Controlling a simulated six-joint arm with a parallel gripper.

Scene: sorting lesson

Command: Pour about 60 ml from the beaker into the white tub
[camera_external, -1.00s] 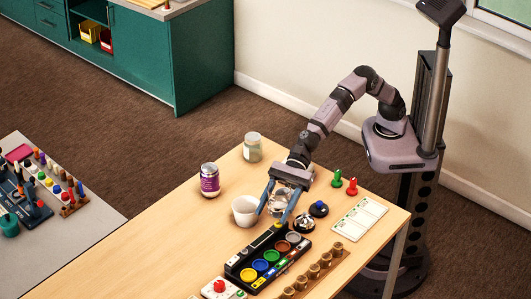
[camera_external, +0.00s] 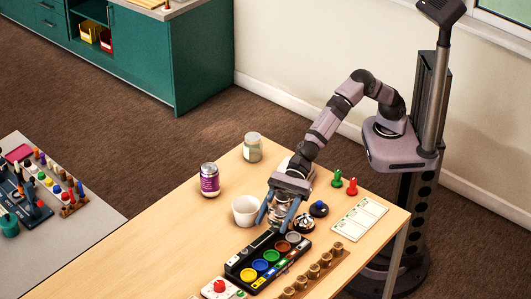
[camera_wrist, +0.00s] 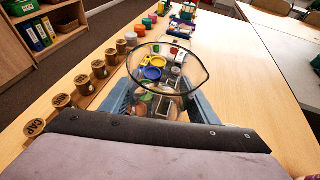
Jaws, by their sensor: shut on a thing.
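The clear glass beaker (camera_wrist: 166,62) is between my gripper's blue fingers, its wide rim facing the wrist camera. In the external view the beaker (camera_external: 279,212) is partly hidden by the fingers. My gripper (camera_external: 278,218) is shut on the beaker, just right of the white tub. I cannot tell whether the beaker touches the table, and its liquid level is not clear. The white tub (camera_external: 245,211) stands upright and open on the table, close to the left finger.
A paint set (camera_external: 268,262) lies just in front of the gripper, with a row of wooden pegs (camera_external: 313,271) beside it. A purple jar (camera_external: 210,180) and a lidded glass jar (camera_external: 252,147) stand behind the tub.

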